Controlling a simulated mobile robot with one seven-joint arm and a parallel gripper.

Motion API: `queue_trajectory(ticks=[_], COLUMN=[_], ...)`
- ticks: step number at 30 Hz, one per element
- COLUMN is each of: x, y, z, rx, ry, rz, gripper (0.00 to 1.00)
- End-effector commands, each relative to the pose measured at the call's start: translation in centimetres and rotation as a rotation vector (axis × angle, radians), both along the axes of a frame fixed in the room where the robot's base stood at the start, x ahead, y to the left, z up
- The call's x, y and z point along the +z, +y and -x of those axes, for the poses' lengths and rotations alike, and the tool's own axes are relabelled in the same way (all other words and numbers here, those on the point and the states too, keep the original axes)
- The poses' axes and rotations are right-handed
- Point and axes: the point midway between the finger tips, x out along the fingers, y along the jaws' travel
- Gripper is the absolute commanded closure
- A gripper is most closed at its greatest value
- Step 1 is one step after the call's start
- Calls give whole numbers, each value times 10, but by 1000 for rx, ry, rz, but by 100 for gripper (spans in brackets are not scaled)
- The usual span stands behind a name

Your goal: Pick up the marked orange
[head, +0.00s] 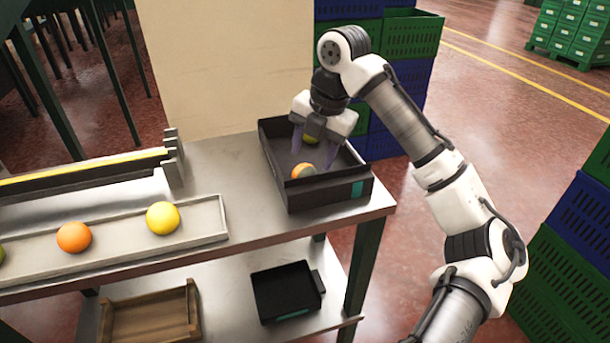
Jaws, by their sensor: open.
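My gripper (313,152) points down into a black box (331,195) at the right end of the metal table. Its purple fingers are apart. A yellow-green fruit (311,139) shows between the fingers, partly hidden by the gripper body; I cannot tell whether they touch it. An orange fruit (303,171) with a greyish-green patch lies in the box, nearer the front wall. On the pale sorting tray lie an orange (74,237), a yellow fruit (163,218) and a green one (2,252) cut by the left edge. No clear mark is visible on any fruit.
The pale tray (212,233) lies left of the box, with bare table (245,210) between. A black bin (287,291) and a wooden crate (152,318) stand on the lower shelf. Green and blue crates (398,90) stack behind the box, with more (580,225) at right.

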Motion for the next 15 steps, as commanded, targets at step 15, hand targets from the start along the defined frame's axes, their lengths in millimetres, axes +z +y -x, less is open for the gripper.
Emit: queue_trajectory(ticks=[15], x=[-53], y=[13], z=[-1], rx=[-1], ry=[-1], rz=[-1], gripper=[46])
